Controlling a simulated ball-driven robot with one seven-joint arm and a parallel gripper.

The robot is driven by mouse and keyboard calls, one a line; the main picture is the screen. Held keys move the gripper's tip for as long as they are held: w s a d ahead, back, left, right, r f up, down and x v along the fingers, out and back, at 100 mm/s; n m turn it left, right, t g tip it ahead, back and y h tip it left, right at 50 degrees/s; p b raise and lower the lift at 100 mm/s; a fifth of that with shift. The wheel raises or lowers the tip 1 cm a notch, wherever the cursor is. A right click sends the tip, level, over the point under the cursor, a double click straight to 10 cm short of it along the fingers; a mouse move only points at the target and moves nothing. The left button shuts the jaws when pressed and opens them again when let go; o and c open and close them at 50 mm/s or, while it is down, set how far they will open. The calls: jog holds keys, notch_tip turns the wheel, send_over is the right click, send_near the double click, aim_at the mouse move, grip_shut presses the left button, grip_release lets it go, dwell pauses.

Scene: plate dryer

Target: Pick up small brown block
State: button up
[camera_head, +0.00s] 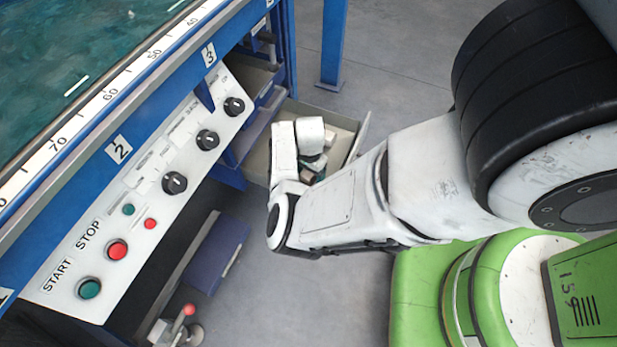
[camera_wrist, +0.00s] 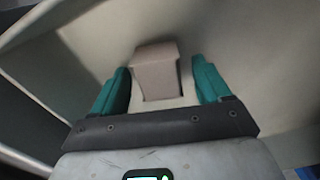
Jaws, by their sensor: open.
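The small brown block (camera_wrist: 157,70) shows in the wrist view as a pale brown block, with a darker face toward the camera. It lies on the light floor of an open drawer. My gripper (camera_wrist: 160,82) is open, with one teal finger on each side of the block. A gap shows between each finger and the block, so I see no contact.
The drawer (camera_head: 351,142) is pulled out from the blue machine frame, and its pale walls stand close around my gripper. A control panel (camera_head: 150,195) with knobs and buttons lies to the left. A blue box (camera_head: 215,254) sits low below it. Grey floor is clear in front.

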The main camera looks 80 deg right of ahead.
jog(key=shift+c, duration=0.3)
jog(key=c, duration=1.1)
jog(key=shift+r, duration=0.1)
